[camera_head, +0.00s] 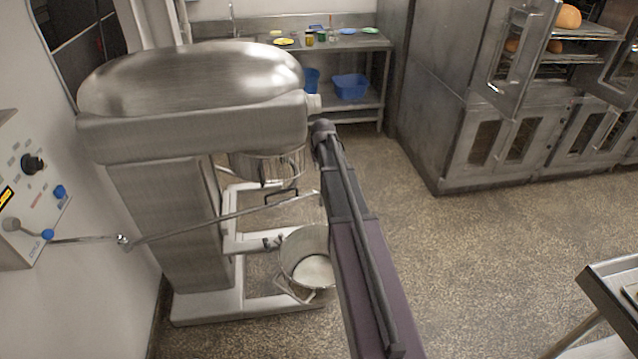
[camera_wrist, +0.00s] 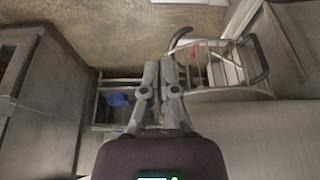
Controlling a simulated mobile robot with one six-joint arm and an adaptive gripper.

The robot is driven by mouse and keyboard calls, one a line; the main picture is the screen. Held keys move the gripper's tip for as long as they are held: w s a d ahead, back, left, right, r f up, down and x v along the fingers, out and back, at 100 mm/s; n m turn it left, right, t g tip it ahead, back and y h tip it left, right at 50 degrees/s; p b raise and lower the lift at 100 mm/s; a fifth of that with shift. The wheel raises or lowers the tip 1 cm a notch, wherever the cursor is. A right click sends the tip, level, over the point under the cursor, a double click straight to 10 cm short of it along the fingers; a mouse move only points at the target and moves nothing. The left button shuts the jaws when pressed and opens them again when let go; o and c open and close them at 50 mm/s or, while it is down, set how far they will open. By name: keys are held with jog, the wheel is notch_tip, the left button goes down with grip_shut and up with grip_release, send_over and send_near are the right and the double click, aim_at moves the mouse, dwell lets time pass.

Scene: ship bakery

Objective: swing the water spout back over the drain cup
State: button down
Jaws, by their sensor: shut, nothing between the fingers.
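The water spout (camera_head: 220,214) is a long thin metal pipe in the head view. It runs from the wall panel at left through a joint, across the front of the mixer column, to a free end near my arm. That end is above and behind the rim of the mixing bowl (camera_head: 303,246); I cannot tell whether it is directly over it. I cannot pick out the drain cup in either view. My gripper (camera_wrist: 172,62) is shut and empty in the wrist view; my arm hides it in the head view. A dark curved rod (camera_wrist: 180,40) shows just beyond the fingertips; contact is unclear.
The big steel mixer (camera_head: 190,130) stands at left, with a wire guard (camera_head: 283,165) under its head. The control panel (camera_head: 28,190) is on the left wall. A steel table (camera_head: 345,42) with blue bins is behind. Ovens (camera_head: 500,135) stand at right. Floor between is clear.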

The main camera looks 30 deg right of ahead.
jog(key=shift+d+f, duration=0.1)
jog(key=shift+f, duration=0.05)
dwell(0.3)
notch_tip(320, 180, down, 10)
jog(key=b, duration=1)
jog(key=shift+s+r, duration=0.25)
jog(key=shift+a, duration=0.2)
